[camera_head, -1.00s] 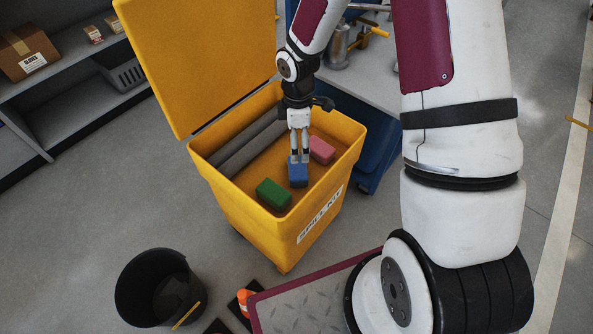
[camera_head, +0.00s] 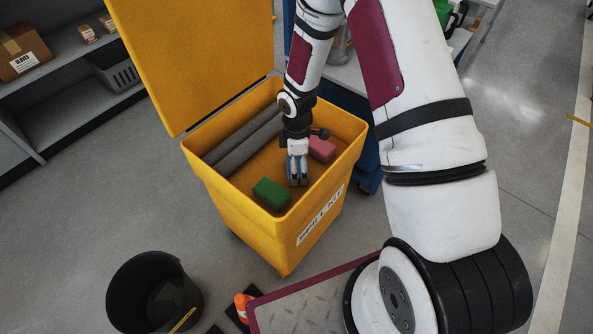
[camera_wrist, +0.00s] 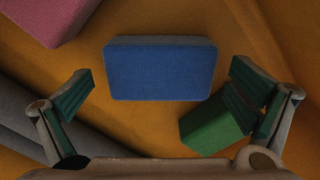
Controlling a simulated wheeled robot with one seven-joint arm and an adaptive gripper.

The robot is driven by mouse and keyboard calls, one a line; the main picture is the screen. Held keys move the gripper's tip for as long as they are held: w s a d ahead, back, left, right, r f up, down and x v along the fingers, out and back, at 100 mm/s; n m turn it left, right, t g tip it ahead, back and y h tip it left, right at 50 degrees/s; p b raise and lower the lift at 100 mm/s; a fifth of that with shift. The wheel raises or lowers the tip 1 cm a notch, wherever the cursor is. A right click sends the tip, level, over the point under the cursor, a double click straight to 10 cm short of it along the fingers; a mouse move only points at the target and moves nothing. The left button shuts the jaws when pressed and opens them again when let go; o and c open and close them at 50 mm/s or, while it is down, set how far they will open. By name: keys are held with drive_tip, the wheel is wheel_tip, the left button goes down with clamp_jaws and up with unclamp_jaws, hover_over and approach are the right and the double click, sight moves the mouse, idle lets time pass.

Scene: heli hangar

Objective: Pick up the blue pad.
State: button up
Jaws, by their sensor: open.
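The blue pad (camera_wrist: 160,70) lies in the yellow spill kit bin (camera_head: 228,218). In the wrist view its broad face shows whole, between and slightly beyond my fingertips. My gripper (camera_head: 298,182) is inside the bin, pointing down over the pad, and mostly hides it in the head view. In the wrist view my gripper (camera_wrist: 164,88) has its fingers wide apart, one on each side of the pad. A gap shows between each finger and the pad, and nothing is held.
A green pad (camera_head: 271,194) lies left of my gripper; in the wrist view it (camera_wrist: 215,125) is close to the right finger. A pink pad (camera_head: 321,149) lies behind to the right. Grey rolls (camera_head: 242,145) fill the bin's back left. The raised yellow lid (camera_head: 190,60) stands behind.

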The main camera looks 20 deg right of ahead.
drive_tip(key=shift+f, duration=0.65)
drive_tip(key=shift+c, duration=0.6)
drive_tip(key=c, duration=0.9)
drive_tip(key=shift+r, duration=0.15)
wheel_tip(320, 180, up, 10)
drive_tip(key=p, duration=0.3)
